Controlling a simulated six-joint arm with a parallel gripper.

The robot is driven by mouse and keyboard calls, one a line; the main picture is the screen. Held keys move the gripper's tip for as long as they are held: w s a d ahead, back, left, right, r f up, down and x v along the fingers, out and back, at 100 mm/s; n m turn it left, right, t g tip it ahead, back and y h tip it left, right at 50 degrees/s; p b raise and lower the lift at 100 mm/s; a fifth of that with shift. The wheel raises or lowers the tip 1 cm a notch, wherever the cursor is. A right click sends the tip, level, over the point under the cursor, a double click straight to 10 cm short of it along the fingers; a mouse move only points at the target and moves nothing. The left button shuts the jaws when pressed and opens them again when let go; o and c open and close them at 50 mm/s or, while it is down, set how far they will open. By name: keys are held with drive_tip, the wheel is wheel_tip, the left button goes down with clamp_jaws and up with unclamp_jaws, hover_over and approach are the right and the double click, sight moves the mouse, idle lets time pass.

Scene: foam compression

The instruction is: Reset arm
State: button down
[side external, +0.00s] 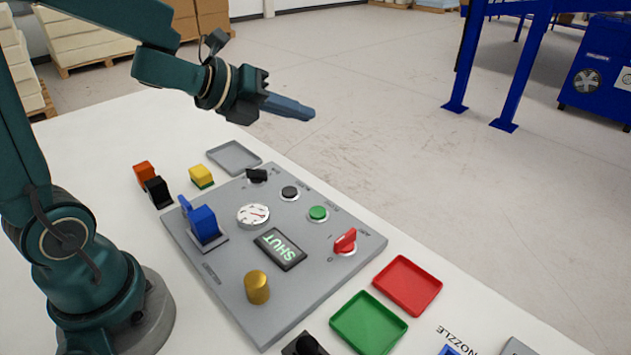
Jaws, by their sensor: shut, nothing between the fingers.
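My gripper (291,107) is in the upper middle of the side external view, raised above the table. Its fingers are shut and empty, pointing right and slightly down. It is apart from everything on the table. Below it lies the grey control panel (225,277). The panel carries a display (280,250) reading SHUT, a round dial (253,215), a blue switch (204,222), a brass knob (257,287), a red selector (345,241), a green button (318,213), a black button (290,193) and a black selector (257,175).
Orange (145,172), black (158,191) and yellow-green (201,176) blocks stand left of the panel. A grey tray (234,157) lies behind it. Red (407,285) and green (368,322) trays lie at the front right. The air around my gripper is clear.

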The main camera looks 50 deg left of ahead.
drive_tip(key=s+a+r+n+t+y, duration=0.1)
drive_tip(key=s+r+n+y, duration=0.45)
drive_tip(key=n, duration=0.95)
drive_tip(key=s+d+f+n+g+h, duration=0.1)
drive_tip(key=s+d+f+n+g, duration=0.2)
drive_tip(key=s+n, duration=0.3)
drive_tip(key=s+d+f+n+g+h, duration=0.2)
drive_tip(key=s+d+f+n+g, duration=0.1)
drive_tip(key=s+n, duration=0.4)
drive_tip(key=shift+s+f+n+g, duration=0.25)
drive_tip(key=shift+f+n+g, duration=0.3)
drive_tip(key=shift+f, duration=0.35)
